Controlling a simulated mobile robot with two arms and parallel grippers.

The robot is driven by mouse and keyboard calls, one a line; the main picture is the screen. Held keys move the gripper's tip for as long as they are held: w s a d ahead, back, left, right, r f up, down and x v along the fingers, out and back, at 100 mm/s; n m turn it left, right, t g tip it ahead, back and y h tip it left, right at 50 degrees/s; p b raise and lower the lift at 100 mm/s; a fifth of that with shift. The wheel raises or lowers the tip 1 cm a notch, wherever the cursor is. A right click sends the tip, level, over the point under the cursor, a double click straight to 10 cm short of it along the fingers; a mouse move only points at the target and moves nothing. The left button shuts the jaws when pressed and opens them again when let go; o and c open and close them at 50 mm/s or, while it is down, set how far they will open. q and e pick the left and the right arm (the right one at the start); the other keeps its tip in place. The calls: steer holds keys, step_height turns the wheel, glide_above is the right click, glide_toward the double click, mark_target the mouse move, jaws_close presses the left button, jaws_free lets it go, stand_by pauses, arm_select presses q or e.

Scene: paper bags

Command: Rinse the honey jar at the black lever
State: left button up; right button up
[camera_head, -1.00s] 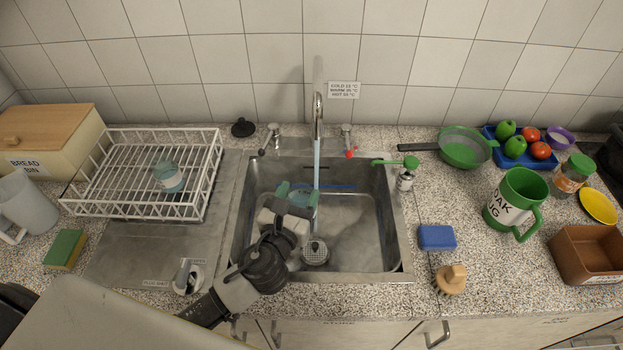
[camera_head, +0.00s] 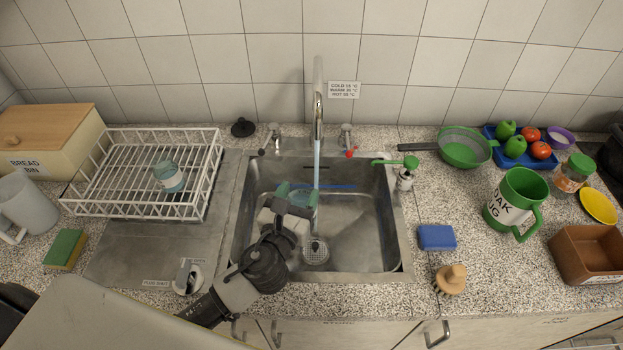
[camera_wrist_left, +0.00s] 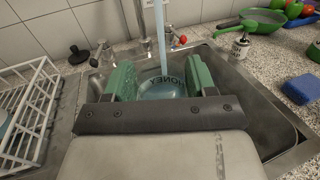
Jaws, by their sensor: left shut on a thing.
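My left gripper (camera_head: 297,196) is shut on the honey jar (camera_head: 300,199) and holds it inside the sink (camera_head: 360,272). The jar is clear bluish glass, and the left wrist view shows it (camera_wrist_left: 163,88) between the green fingers with the lettering "HONEY". A stream of water (camera_head: 316,160) falls from the tap (camera_head: 318,100) at the jar. The black lever (camera_head: 262,152) is at the left tap valve, and a red lever (camera_head: 351,153) is at the right one. My right gripper is not in view.
A white dish rack (camera_head: 140,211) with a glass jar (camera_head: 168,176) stands to the left. A soap dispenser (camera_head: 406,176), blue sponge (camera_head: 437,237) and wooden brush (camera_head: 451,280) are right of the sink. A green mug (camera_head: 514,199) stands farther right.

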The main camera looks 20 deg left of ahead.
arm_select(q)
steer(key=shift+r, duration=0.1)
steer(key=s+r+p, duration=0.4)
steer(key=s, duration=0.1)
stand_by(0.4)
